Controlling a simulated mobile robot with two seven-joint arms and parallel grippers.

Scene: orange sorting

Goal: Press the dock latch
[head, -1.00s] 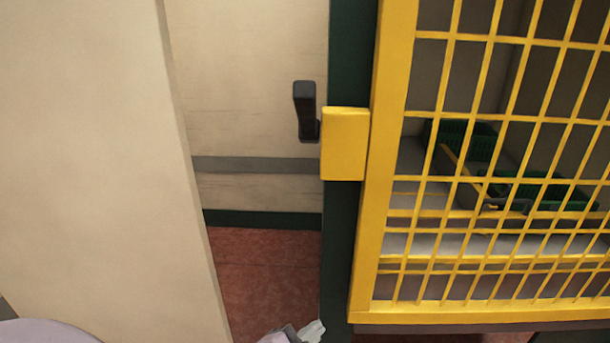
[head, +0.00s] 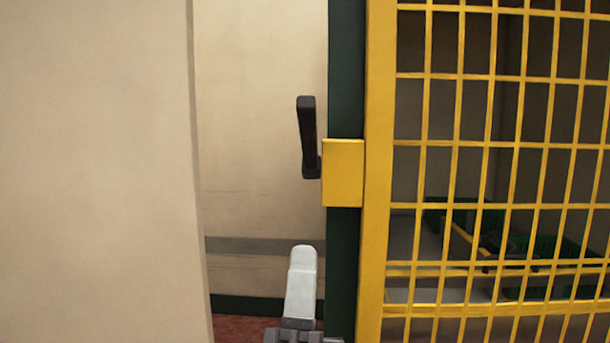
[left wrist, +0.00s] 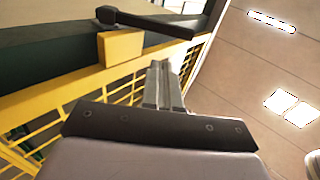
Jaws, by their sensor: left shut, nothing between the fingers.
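The latch handle (head: 308,138) is a black lever standing nearly upright, mounted on the left side of a yellow latch box (head: 343,173). In the left wrist view the black lever (left wrist: 150,22) extends to the right above the yellow box (left wrist: 120,47). My left gripper (head: 303,256) points upward below the lever, with its fingers together and empty. It is apart from the lever in the head view. The left gripper (left wrist: 160,72) also shows in the left wrist view, below the lever. My right gripper is not in view.
A yellow mesh gate (head: 376,240) fills the right side, beside a dark green post (head: 342,265). Green crates (head: 545,250) show dimly behind the mesh. A beige wall panel (head: 95,170) stands close on the left. Space between panel and post is open.

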